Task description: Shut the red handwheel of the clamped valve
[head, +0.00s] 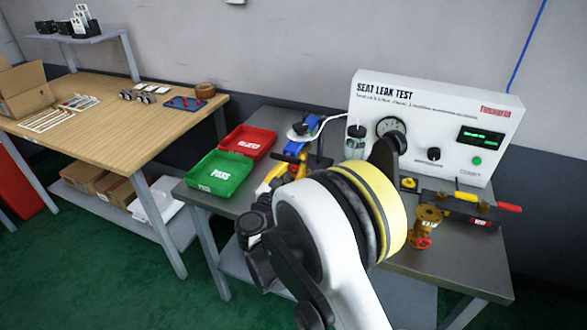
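A brass valve (428,220) stands on the grey metal bench, right of my arm. A small red part (421,242) shows low on its front side; it looks like a handwheel, but it is too small to tell how far it is turned. I cannot tell whether this valve is clamped. A blue and yellow fixture (295,145) with a white disc stands left of my arm, partly hidden by it. My white arm with its yellow band fills the middle and hides part of the bench. I cannot make out my gripper's fingers.
A white seat leak test panel (440,125) stands at the bench's back. A dark clamp block (465,207) with yellow and red handles lies before it. Red (247,141) and green (219,173) trays sit on the left. A wooden table (120,140) stands further left.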

